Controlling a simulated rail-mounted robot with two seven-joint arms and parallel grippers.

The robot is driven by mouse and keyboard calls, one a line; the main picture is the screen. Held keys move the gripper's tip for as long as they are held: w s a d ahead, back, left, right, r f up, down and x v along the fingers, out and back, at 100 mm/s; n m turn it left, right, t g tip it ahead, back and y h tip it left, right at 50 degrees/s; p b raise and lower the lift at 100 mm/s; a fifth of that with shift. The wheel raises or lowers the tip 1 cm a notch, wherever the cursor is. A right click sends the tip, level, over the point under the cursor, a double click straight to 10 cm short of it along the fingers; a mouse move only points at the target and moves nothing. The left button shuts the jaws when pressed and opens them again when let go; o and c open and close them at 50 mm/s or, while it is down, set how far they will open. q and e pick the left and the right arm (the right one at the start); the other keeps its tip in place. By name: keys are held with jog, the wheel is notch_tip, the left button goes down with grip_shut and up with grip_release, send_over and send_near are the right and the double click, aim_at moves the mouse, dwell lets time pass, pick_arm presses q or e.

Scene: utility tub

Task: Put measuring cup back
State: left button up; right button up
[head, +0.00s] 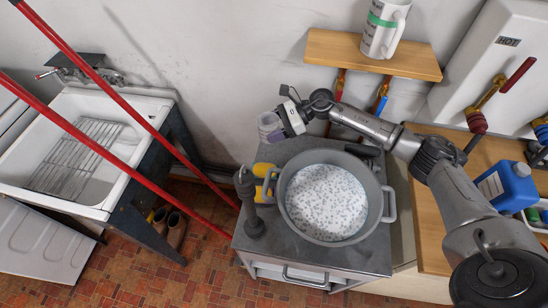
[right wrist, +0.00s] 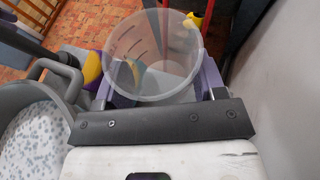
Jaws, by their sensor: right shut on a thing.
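The measuring cup is a clear, see-through cup with dark marks on its side. In the head view, the measuring cup (head: 269,127) is held in the air near the wall, above the back left of the grey worktop. My right gripper (head: 281,122) is shut on it. In the right wrist view, the purple fingers of the right gripper (right wrist: 157,82) sit on both sides of the measuring cup (right wrist: 150,45), whose open rim faces the camera. The cup looks empty. My left gripper is not in view.
A grey pot (head: 283,203) of speckled white liquid stands on the worktop (head: 290,259). A dark upright tool (head: 251,208) and a yellow object (head: 262,171) are left of it. A wooden shelf (head: 400,64) holds a white jug (head: 381,40). Red poles (head: 118,119) cross the left side.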

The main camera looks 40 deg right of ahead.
aim_at(277, 148)
jog(key=shift+m+t, duration=0.3)
jog(key=d+f, duration=0.1)
jog(key=f, duration=0.2)
jog(key=f+b, duration=0.1)
jog(key=f, duration=0.2)
jog(key=d+f+b, duration=0.1)
jog(key=f, duration=0.1)
jog(key=shift+w+d+f, duration=0.3)
jog(key=shift+d+f, duration=0.05)
jog(key=shift+f, duration=0.05)
jog(key=shift+a+f, duration=0.1)
jog(key=shift+f, duration=0.1)
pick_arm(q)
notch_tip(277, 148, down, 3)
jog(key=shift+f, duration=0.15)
pick_arm(e)
jog(key=shift+f+b, duration=0.1)
jog(key=shift+b, duration=0.3)
jog(key=o, duration=0.9)
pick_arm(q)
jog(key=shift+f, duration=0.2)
pick_arm(e)
jog(key=shift+o, duration=0.2)
